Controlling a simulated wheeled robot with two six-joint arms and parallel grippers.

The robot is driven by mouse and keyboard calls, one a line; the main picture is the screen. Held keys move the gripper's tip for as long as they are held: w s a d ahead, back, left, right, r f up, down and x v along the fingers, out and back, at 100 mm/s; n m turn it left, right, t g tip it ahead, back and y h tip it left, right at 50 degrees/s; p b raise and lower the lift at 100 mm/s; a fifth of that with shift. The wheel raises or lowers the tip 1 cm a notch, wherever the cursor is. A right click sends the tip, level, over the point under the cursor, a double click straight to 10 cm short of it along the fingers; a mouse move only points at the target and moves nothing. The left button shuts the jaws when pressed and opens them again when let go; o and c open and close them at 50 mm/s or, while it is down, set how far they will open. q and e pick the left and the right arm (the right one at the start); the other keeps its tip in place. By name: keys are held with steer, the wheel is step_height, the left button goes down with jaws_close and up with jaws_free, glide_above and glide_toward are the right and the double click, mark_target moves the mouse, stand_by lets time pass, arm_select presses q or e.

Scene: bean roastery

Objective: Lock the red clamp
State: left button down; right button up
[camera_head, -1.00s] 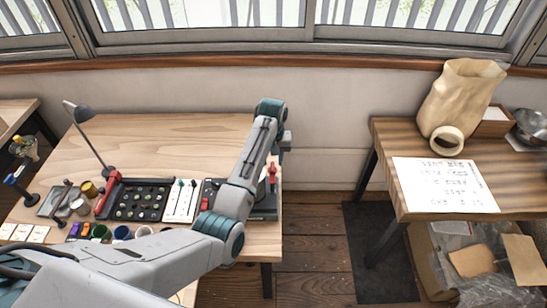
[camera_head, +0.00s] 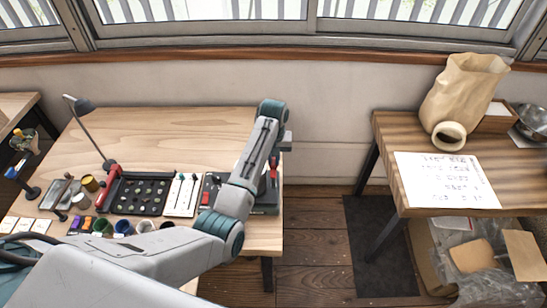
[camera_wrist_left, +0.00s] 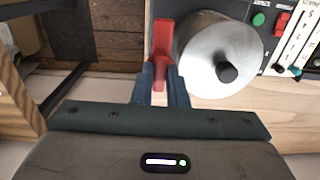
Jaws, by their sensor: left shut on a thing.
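The red clamp (camera_wrist_left: 161,55) is a narrow red upright piece in the left wrist view, beside a round metal cylinder (camera_wrist_left: 215,55) with a black knob. My left gripper (camera_wrist_left: 162,82) has its two dark fingers on either side of the clamp's lower end and is shut on it. In the head view the clamp (camera_head: 274,166) shows as a small red piece at the table's right end, beside my forearm. The fingers are largely hidden there by my arm. My right gripper is not in view.
A dark panel with a red switch (camera_head: 206,199) stands by the clamp, partly behind my arm. A white slider panel (camera_head: 181,195) and a black tray with a red handle (camera_head: 111,185) lie left of it. The table's back (camera_head: 170,130) is clear.

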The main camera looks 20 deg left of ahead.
arm_select(q)
steer(key=shift+m, duration=1.3)
steer(key=m, duration=0.2)
steer(key=shift+m, duration=0.4)
steer(key=m, duration=0.3)
steer(key=shift+m, duration=0.3)
steer(key=m, duration=0.2)
steer(key=shift+m, duration=0.4)
steer(key=m, duration=0.4)
steer(key=shift+m, duration=0.9)
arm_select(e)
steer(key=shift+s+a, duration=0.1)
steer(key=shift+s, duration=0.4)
